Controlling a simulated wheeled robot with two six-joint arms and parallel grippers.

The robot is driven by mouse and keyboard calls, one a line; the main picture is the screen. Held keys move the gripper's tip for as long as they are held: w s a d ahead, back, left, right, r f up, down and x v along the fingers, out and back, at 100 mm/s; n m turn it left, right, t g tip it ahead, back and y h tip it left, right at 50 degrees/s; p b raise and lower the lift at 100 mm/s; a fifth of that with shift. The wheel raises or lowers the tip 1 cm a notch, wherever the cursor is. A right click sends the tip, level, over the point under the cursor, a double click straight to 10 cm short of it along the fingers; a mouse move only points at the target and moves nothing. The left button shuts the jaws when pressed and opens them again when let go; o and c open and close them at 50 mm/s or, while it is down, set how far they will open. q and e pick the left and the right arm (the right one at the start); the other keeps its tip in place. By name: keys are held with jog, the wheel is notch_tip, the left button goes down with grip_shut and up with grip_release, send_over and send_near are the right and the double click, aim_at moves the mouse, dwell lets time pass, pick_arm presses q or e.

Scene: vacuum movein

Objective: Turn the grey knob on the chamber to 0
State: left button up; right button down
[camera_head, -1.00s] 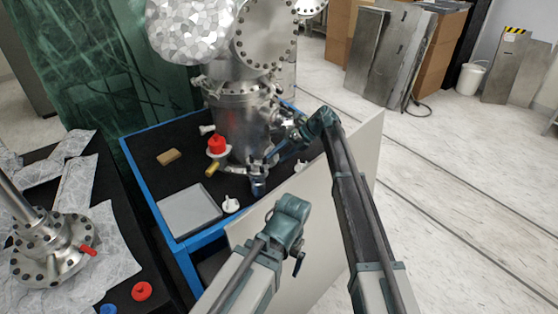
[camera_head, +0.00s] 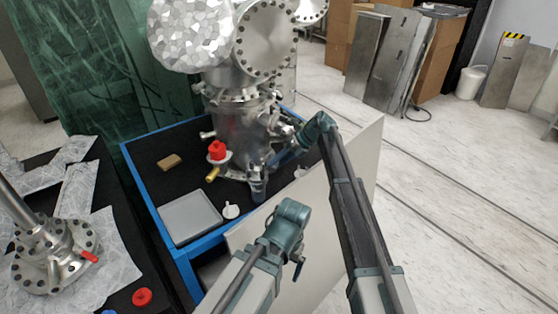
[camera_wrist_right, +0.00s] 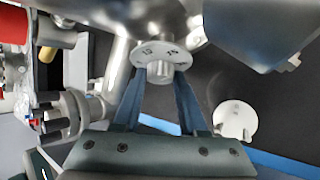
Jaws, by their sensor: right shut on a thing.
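The steel chamber (camera_head: 240,130) stands upright on the blue-edged bench. The grey knob (camera_wrist_right: 160,71) shows in the right wrist view, in front of a pale round dial (camera_wrist_right: 161,53) with dark marks. The dial's full scale and setting cannot be read. My right gripper (camera_wrist_right: 160,76) has its two blue fingers closed on the knob from both sides.
A red knob (camera_head: 217,150) sits left of my right gripper. A white cap (camera_head: 231,211), a grey plate (camera_head: 190,216) and a tan block (camera_head: 169,161) lie on the black bench top. A pale panel (camera_head: 350,180) stands at the bench's right side.

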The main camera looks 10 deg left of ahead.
jog(key=shift+s+r+n+h, duration=0.15)
jog(key=shift+r+n+h, duration=0.05)
jog(key=shift+n+h, duration=0.1)
jog(key=shift+f+t, duration=0.2)
jog(key=shift+t, duration=0.2)
pick_arm(q)
jog(key=shift+r, duration=0.6)
pick_arm(e)
jog(key=shift+c, duration=2.2)
grip_release()
pick_arm(q)
notch_tip(320, 180, up, 11)
jog(key=p, duration=1.1)
pick_arm(e)
jog(key=v, duration=1.3)
jog(key=shift+r, duration=0.45)
